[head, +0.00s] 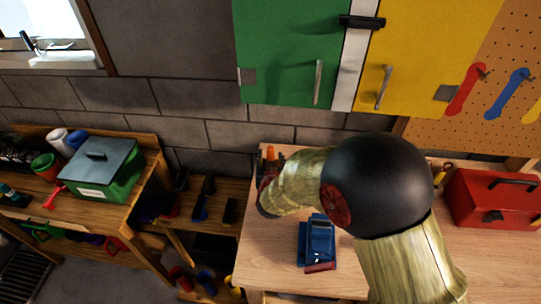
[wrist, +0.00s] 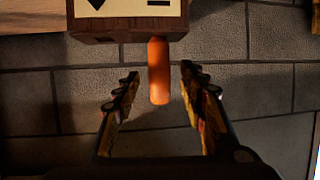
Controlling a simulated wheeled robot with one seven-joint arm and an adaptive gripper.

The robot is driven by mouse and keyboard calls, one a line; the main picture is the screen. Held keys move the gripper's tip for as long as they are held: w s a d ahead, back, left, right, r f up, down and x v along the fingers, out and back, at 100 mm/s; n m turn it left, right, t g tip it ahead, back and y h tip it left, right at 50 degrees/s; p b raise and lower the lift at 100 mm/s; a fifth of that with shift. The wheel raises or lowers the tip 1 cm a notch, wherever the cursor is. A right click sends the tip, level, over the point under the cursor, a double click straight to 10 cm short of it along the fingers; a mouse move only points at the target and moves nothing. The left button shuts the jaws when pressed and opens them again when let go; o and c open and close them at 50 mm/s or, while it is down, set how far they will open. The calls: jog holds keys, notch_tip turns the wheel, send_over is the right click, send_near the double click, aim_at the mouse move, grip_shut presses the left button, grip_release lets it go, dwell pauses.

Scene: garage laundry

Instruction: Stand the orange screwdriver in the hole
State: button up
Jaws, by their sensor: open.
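The orange screwdriver shows as an orange handle (wrist: 158,72) in the wrist view, and its orange end (head: 270,153) is small in the head view. In the wrist view the handle juts from the edge of a wooden block (wrist: 100,36) with a pale face bearing dark shapes. The screwdriver's shaft and the hole are hidden. My gripper (wrist: 160,80) is open. Its two fingers stand apart on either side of the handle, with clear gaps and no contact visible. In the head view my arm covers much of this spot.
A blue tool (head: 318,240) lies on the wooden workbench (head: 265,250) near my arm. A red toolbox (head: 490,200) stands at the right. A green box with a grey lid (head: 98,165) sits on the left table. Green and yellow cabinets (head: 293,50) hang above the bench.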

jog(key=v, duration=0.9)
jog(key=shift+s, duration=0.15)
